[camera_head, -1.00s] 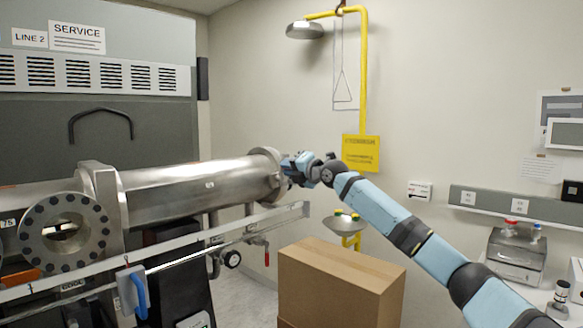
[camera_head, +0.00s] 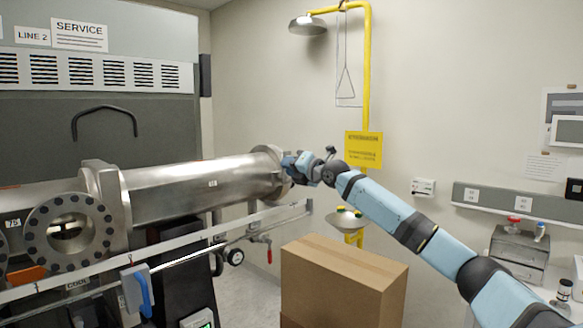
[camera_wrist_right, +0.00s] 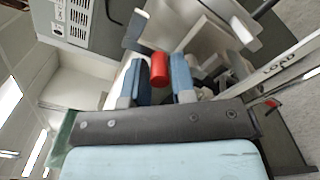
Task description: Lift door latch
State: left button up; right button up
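My right gripper (camera_head: 292,165) is at the right end flange (camera_head: 270,165) of the long steel tube. The wrist view shows its two blue fingers (camera_wrist_right: 160,78) on either side of a red cylindrical grip (camera_wrist_right: 159,68), which fills the gap between them. The red grip looks like the latch's handle. How it joins the door is hidden, and the head view hides it behind my gripper and the flange. My left gripper is not in view.
A cardboard box (camera_head: 345,280) stands below my right arm. A pale rail (camera_head: 170,250) runs in front of the tube, with a blue-handled part (camera_head: 142,290) hanging on it. A yellow safety shower pipe (camera_head: 368,70) stands behind. A grey bench device (camera_head: 518,250) is at right.

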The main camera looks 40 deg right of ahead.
jog(key=shift+o, duration=1.3)
jog(key=shift+a, duration=0.1)
jog(key=shift+a+r, duration=0.1)
jog(key=shift+s+d, duration=0.2)
jog(key=s+b, duration=0.5)
jog(key=s, duration=0.8)
jog(key=shift+s+d, duration=0.25)
jog(key=shift+d, duration=0.1)
jog(key=shift+w, duration=0.1)
